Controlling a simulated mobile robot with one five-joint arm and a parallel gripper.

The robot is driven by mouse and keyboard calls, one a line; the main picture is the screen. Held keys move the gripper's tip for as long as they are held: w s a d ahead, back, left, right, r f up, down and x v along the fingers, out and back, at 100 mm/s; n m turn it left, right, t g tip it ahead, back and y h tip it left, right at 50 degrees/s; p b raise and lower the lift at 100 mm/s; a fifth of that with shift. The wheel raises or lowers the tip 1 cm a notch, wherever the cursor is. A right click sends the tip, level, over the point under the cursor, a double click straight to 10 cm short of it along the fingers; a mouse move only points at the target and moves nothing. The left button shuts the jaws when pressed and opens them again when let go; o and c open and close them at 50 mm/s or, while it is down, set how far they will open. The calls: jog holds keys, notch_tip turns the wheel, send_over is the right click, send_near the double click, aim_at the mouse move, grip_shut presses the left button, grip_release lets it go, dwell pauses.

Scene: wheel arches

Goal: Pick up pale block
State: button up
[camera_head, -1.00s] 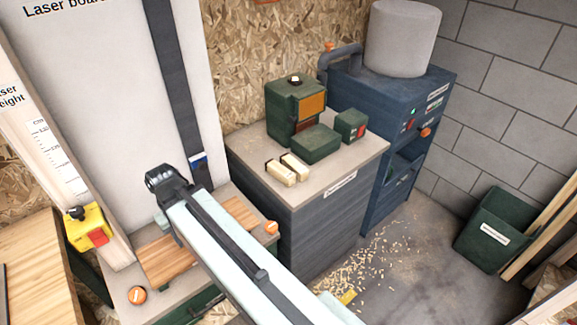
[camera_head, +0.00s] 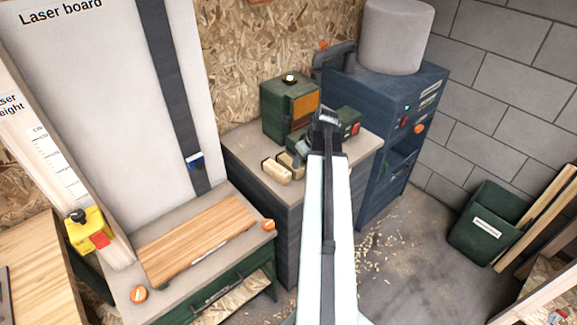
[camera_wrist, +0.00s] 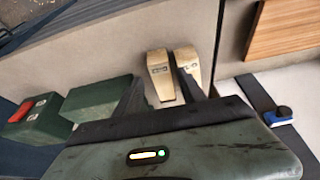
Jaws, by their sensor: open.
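Two pale blocks lie side by side on the grey cabinet top: the left pale block (camera_head: 274,171) and the right pale block (camera_head: 293,164). In the wrist view they are a pale block (camera_wrist: 160,76) and another pale block (camera_wrist: 187,66), each with a small dark mark. My gripper (camera_head: 326,120) is over the cabinet top, to the right of the blocks in the head view. In the wrist view my gripper's dark fingers (camera_wrist: 167,92) are apart, and the blocks show between and beyond them. I see nothing held. Contact with the blocks cannot be told.
A green machine (camera_head: 287,108) with an orange window stands behind the blocks. A green block (camera_wrist: 97,97) and a switch box (camera_wrist: 32,118) are beside them. A blue cabinet (camera_head: 392,150) stands to the right. The low bench with a wooden board (camera_head: 197,240) is at left.

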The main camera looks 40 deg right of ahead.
aim_at(290, 165)
jog(key=shift+b+x, duration=1)
jog(key=shift+x, duration=0.15)
jog(key=b+x, duration=0.1)
jog(key=x, duration=0.1)
jog(key=b+x, duration=0.4)
jog(key=shift+d+f, duration=0.2)
jog(key=shift+d, duration=0.05)
jog(key=shift+s+a+r, duration=0.2)
jog(key=shift+a+r, duration=0.05)
jog(key=shift+r, duration=0.2)
jog(key=shift+w+d+f, duration=0.1)
jog(key=shift+w, duration=0.05)
jog(key=c, duration=0.3)
grip_shut()
jog(key=shift+r, duration=0.2)
